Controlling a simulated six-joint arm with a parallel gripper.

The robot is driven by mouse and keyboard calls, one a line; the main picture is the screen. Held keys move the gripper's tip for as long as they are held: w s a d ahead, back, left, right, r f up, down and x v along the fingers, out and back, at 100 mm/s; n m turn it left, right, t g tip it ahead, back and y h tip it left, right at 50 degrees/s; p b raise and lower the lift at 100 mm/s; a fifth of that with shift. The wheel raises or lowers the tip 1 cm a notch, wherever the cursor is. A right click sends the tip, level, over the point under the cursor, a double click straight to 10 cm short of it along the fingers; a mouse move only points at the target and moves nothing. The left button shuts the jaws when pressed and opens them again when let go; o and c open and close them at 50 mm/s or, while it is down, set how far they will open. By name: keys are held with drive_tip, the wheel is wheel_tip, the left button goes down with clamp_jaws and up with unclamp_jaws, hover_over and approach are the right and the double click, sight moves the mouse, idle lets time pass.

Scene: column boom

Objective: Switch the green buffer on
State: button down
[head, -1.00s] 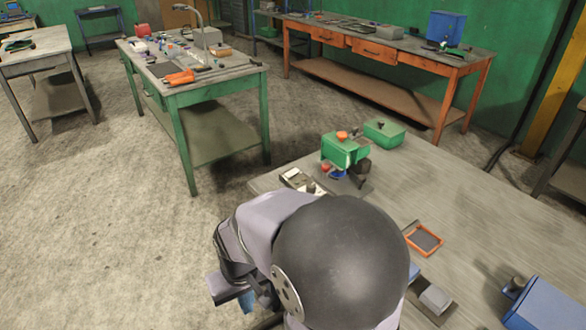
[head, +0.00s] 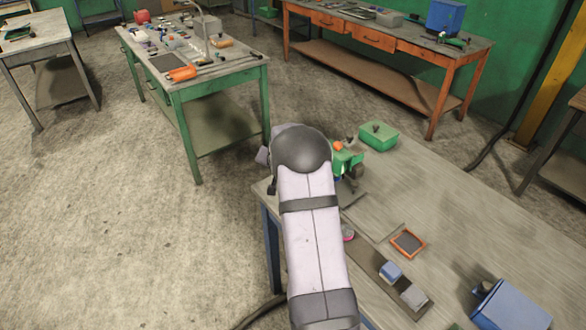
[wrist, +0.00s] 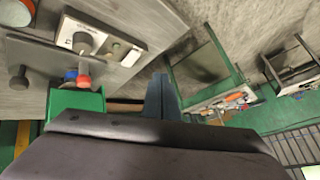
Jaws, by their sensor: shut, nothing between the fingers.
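The green buffer (head: 346,159) stands at the far left end of the near workbench, partly hidden behind my arm in the head view. In the wrist view its green body (wrist: 70,101) shows at left, with a red knob and a blue part above it. A pale control box (wrist: 102,40) with a dark rotary knob and a small green button lies beside it; my arm hides this box in the head view. My gripper (wrist: 163,84) is shut and empty, its blue-grey fingers to the right of the green body and apart from the control box.
A green box (head: 379,136) sits behind the buffer. An orange-rimmed tray (head: 408,243), small blue and grey blocks and a blue machine (head: 510,304) are on the near workbench (head: 470,235). A green table (head: 225,83) stands beyond, across open floor.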

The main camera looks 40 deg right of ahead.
drive_tip(key=w+d+r+m+t+h+p, duration=0.1)
drive_tip(key=d, duration=0.5)
drive_tip(key=shift+w+d+r+m+p, duration=0.25)
drive_tip(key=shift+w+m+p, duration=0.15)
drive_tip(key=shift+f, duration=0.1)
drive_tip(key=shift+d+f+b, duration=0.2)
drive_tip(key=shift+f+b, duration=0.55)
drive_tip(key=shift+f, duration=0.65)
drive_tip(key=shift+d+f+b, duration=0.2)
drive_tip(key=shift+f+b, duration=0.6)
drive_tip(key=shift+f, duration=0.65)
drive_tip(key=shift+d+f+b, duration=0.2)
drive_tip(key=shift+f+b, duration=0.55)
drive_tip(key=shift+f, duration=0.65)
